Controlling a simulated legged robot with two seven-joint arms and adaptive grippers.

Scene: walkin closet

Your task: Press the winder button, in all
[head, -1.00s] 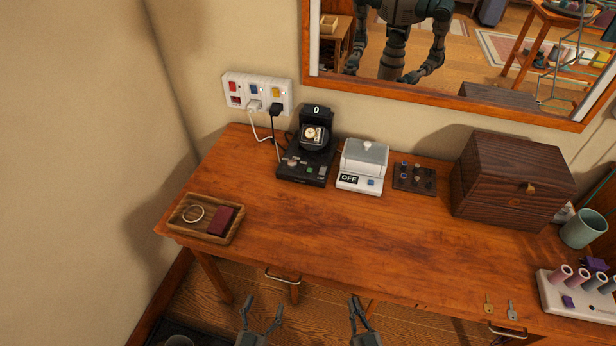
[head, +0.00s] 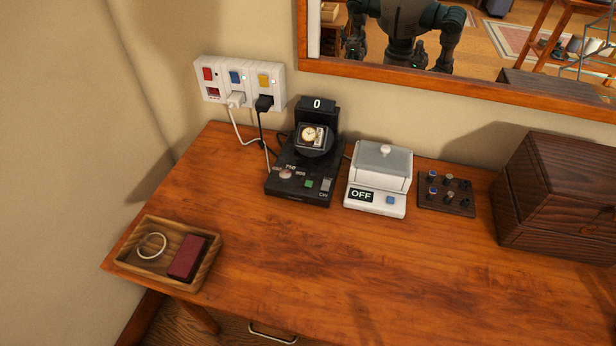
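The black watch winder (head: 305,165) stands at the back of the wooden table. A watch (head: 313,136) sits upright in its holder. The small display (head: 317,104) above it reads 0. The winder's base has a green button (head: 309,184), a round knob (head: 286,174) and a light switch (head: 326,185) at the right. A black plug (head: 264,103) sits in the wall outlet under the yellow switch, and its cord runs down towards the winder. Neither of my grippers is in view now, apart from the robot's reflection in the mirror.
A white device (head: 379,180) reading OFF stands close right of the winder, with a dark ring holder (head: 447,192) beyond it. A dark wooden box (head: 560,200) is at the right. A wooden tray (head: 210,262) with a bracelet lies front left. The table's front middle is clear.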

